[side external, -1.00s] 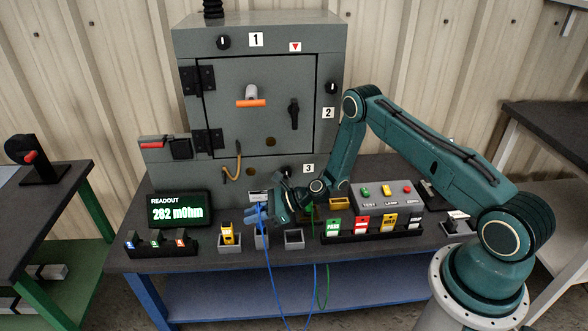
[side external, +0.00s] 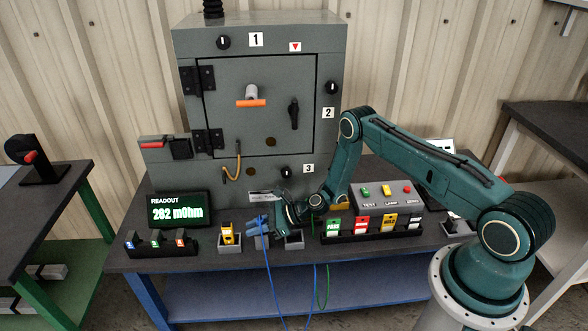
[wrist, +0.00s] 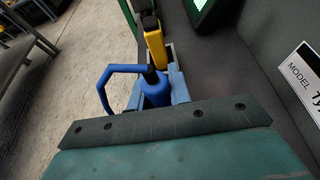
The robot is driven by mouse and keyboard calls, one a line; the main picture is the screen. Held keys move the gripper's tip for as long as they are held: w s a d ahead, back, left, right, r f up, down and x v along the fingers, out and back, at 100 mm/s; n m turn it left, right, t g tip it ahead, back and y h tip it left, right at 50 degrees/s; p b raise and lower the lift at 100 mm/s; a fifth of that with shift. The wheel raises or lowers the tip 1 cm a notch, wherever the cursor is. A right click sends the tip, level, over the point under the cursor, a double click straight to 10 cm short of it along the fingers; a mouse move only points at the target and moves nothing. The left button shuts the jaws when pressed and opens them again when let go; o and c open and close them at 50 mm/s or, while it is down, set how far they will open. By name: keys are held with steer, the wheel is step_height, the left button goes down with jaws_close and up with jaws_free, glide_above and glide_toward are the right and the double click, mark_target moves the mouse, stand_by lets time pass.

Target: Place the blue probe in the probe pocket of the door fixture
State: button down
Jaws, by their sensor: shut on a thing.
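My gripper (side external: 268,224) is shut on the blue probe (side external: 256,224) and holds it just above, or at, the middle of a row of small grey pockets (side external: 262,243). In the side view I cannot tell whether the probe's lower end is inside that pocket. The wrist view shows the blue probe (wrist: 155,92) between my fingers, with its looped handle to the left; its tip is hidden. A blue cable hangs from it over the bench edge. The grey enclosure (side external: 225,100) with its shut door (side external: 225,125) stands behind.
A yellow device (side external: 227,232) stands in the left pocket; it also shows in the wrist view (wrist: 154,44). The right pocket (side external: 294,241) lies close beside my gripper. The readout (side external: 178,211), a tag rack (side external: 372,229) and a button box (side external: 375,199) stand nearby. A green cable (side external: 315,285) hangs down.

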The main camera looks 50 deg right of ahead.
steer(key=shift+f, duration=0.15)
steer(key=c, duration=1.3)
jaws_free()
steer(key=shift+r, duration=0.2)
steer(key=v, duration=1.2)
